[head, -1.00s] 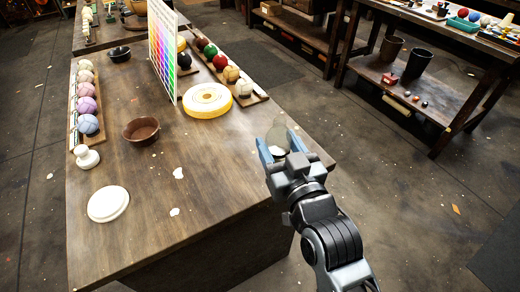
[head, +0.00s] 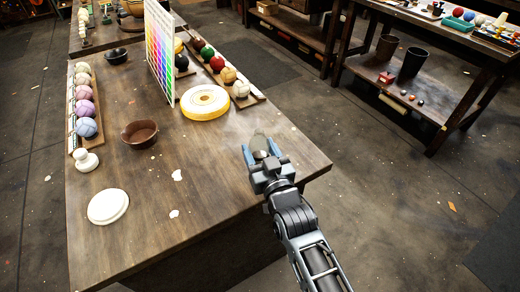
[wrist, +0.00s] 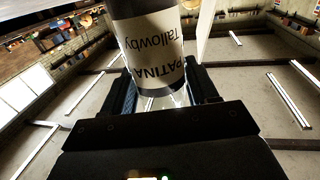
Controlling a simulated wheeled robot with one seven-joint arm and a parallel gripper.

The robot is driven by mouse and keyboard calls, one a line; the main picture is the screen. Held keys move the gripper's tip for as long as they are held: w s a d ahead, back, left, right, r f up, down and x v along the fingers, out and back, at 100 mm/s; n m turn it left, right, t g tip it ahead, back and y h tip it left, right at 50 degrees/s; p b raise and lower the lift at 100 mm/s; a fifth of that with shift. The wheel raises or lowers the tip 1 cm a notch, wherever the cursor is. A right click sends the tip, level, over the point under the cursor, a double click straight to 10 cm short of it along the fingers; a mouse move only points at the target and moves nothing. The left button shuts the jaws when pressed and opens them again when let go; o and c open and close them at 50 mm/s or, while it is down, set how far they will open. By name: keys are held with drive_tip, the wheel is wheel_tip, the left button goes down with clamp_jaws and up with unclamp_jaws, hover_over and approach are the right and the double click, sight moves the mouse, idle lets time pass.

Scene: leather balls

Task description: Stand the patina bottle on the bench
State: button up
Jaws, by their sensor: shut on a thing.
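My gripper (head: 262,154) is shut on the patina bottle (head: 260,143), over the right part of the wooden bench (head: 225,180). In the wrist view the bottle (wrist: 150,50) stands between the two fingers. Its pale label reads "PATINA Tallowby", upside down in the picture, with dark bands around it. In the head view the bottle is small, greyish and partly hidden by the fingers. I cannot tell whether its base touches the bench top.
A yellow-rimmed white disc (head: 205,102) lies behind my gripper. A brown bowl (head: 140,134), a white round lid (head: 108,206) and a white knobbed piece (head: 86,160) are on the left. A colour chart (head: 160,50) stands upright. Bench top around the gripper is clear.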

drive_tip(key=shift+f, duration=0.15)
drive_tip(key=o, duration=1.2)
drive_tip(key=shift+c, duration=0.2)
drive_tip(key=shift+b+v, duration=1)
drive_tip(key=shift+v, duration=0.05)
drive_tip(key=b+v, duration=0.4)
drive_tip(key=v, duration=0.6)
drive_tip(key=shift+r+b, duration=0.2)
drive_tip(key=shift+b, duration=0.2)
